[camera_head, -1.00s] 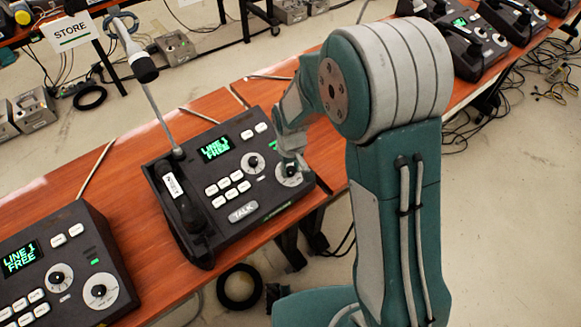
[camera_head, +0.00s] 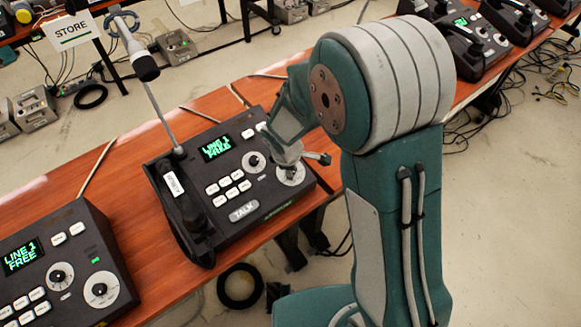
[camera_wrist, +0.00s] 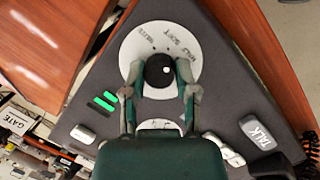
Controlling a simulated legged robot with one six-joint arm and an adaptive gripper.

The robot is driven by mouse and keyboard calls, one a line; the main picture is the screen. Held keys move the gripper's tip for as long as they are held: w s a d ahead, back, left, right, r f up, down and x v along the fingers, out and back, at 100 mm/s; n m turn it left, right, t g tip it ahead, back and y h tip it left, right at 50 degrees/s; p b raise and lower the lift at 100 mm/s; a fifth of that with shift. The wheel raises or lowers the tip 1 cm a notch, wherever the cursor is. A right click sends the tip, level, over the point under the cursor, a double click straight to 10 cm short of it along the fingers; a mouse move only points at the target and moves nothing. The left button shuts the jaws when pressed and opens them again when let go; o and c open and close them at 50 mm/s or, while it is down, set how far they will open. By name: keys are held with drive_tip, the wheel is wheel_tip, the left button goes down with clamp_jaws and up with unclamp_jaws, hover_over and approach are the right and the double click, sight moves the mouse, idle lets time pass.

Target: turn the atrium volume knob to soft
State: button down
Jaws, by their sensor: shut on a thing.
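A dark paging phone (camera_head: 205,243) sits on the orange-brown table; its screen (camera_head: 216,148) reads LINE 1 FREE. Its lower-right knob has a round black cap (camera_wrist: 160,70) on a white dial (camera_wrist: 131,45), which also shows in the head view (camera_head: 291,181). Small lettering rings the dial's far side; one word looks like SOFT. The cap's pointer is not clear. My gripper (camera_wrist: 160,76) reaches the knob from above, one finger on each side, shut on the cap. In the head view my gripper (camera_head: 288,160) partly covers this dial. I cannot read which phone is the atrium one.
A second knob (camera_head: 254,162), white buttons and a TALK key (camera_head: 243,211) lie close by. A handset (camera_head: 182,203) and a gooseneck microphone (camera_head: 146,68) stand at the phone's left. Another phone (camera_head: 55,262) is at lower left.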

drive_tip(key=shift+s+f+n+t, duration=0.15)
drive_tip(key=shift+n+t, duration=0.25)
drive_tip(key=shift+n, duration=1.3)
drive_tip(key=shift+c, duration=1.9)
unclamp_jaws()
drive_tip(key=v, duration=1.2)
